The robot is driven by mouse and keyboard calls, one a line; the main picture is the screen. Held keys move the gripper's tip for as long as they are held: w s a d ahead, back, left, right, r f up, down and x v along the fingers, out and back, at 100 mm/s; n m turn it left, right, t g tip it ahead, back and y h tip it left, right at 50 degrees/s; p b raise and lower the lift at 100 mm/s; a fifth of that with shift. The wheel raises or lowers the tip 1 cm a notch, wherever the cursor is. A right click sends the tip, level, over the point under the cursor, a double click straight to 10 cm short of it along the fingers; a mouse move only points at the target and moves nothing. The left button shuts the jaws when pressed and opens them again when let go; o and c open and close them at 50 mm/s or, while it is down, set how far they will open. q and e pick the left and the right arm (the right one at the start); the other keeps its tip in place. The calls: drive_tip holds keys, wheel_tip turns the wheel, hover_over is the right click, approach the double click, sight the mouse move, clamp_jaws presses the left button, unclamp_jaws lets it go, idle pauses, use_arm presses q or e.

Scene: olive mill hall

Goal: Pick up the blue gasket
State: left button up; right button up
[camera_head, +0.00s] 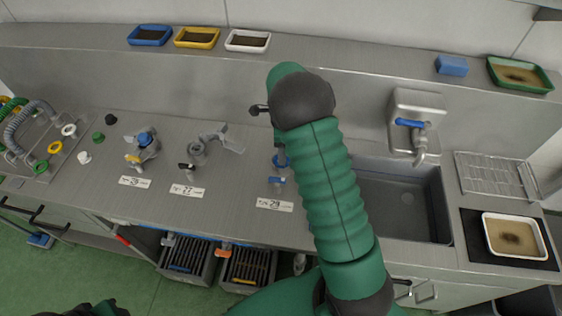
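A blue ring (279,161), which looks like the blue gasket, shows at the valve behind the label 29. My green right arm hides part of it and of that valve, so I cannot tell whether it sits on the valve or lies loose. A blue handle (275,180) is just below it. My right arm rises from the bottom across the middle of the picture, with its dark joint above the worktop. Its gripper is not seen. Only a small green and dark part of my left side shows at the bottom left; no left gripper is seen.
Valves 26 (146,147) and 27 (196,150) stand left of the arm. White and yellow rings and hoses are at the far left. The sink (409,205) and tap (416,125) are right of the arm. A drying rack (496,176) and tray (513,255) are farther right.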

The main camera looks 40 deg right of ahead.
wheel_tip(320, 180, up, 14)
drive_tip(key=a, duration=0.1)
drive_tip(key=s+d+f+t+y+p, duration=0.45)
drive_tip(key=s+d+p, duration=0.25)
drive_tip(key=d+p, duration=0.25)
drive_tip(key=shift+y, duration=0.35)
drive_tip(key=p+x, duration=0.1)
drive_tip(key=x, duration=0.4)
drive_tip(key=p+x, duration=0.1)
drive_tip(key=x, duration=0.4)
drive_tip(key=p+x, duration=0.2)
drive_tip(key=x, duration=0.3)
drive_tip(key=shift+a+r, duration=0.2)
drive_tip(key=shift+a, duration=0.05)
drive_tip(key=shift+w+a+f, duration=0.1)
drive_tip(key=shift+w+f, duration=0.15)
drive_tip(key=shift+w+a, duration=0.1)
drive_tip(key=shift+a, duration=0.3)
drive_tip(key=c, duration=0.9)
use_arm(q)
drive_tip(key=w+v, duration=0.3)
drive_tip(key=v, duration=1)
drive_tip(key=shift+s+r, duration=0.2)
drive_tip(key=shift+r, duration=0.1)
use_arm(e)
drive_tip(key=shift+d, duration=0.2)
drive_tip(key=shift+c, duration=0.2)
